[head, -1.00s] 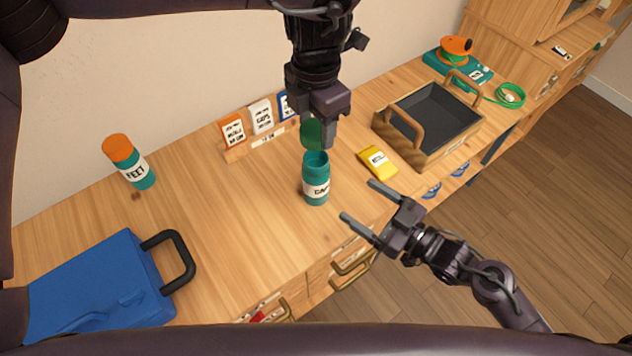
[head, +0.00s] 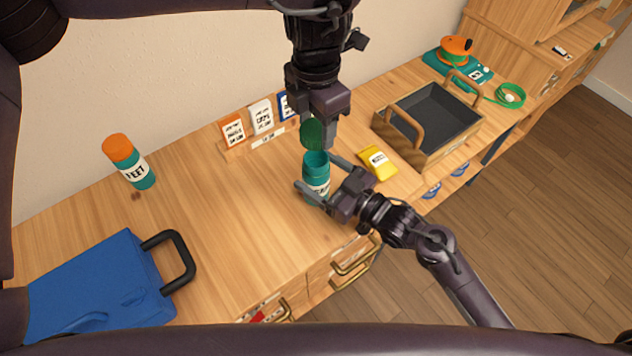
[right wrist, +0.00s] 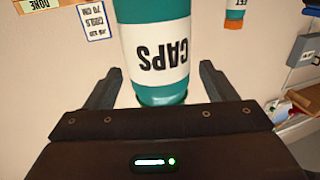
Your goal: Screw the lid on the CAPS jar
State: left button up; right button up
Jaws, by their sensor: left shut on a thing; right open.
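The CAPS jar (head: 315,166) stands upright on the wooden counter, teal with a white label and an open top. It fills the upper middle of the right wrist view (right wrist: 155,52), upside down there. My left gripper (head: 318,122) is shut on the green lid (head: 312,133) and holds it tilted on edge just above the jar's mouth. My right gripper (head: 318,178) is open with its fingers on either side of the jar. It also shows in the right wrist view (right wrist: 156,92); I cannot tell whether the fingers touch the jar.
A yellow packet (head: 376,161) lies right of the jar. A wooden tray (head: 462,141) with handles stands beyond it. An orange-lidded FEET jar (head: 130,163) and a blue case (head: 90,280) are at left. Cards (head: 262,118) stand behind. Bare counter lies left of the jar.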

jog(key=c, duration=1.5)
pick_arm(q)
jog(key=shift+f, duration=2.5)
pick_arm(e)
jog(key=shift+o, duration=0.2)
pick_arm(q)
jog(key=shift+f, duration=0.1)
jog(key=shift+f, duration=0.8)
jog(key=shift+f, duration=0.55)
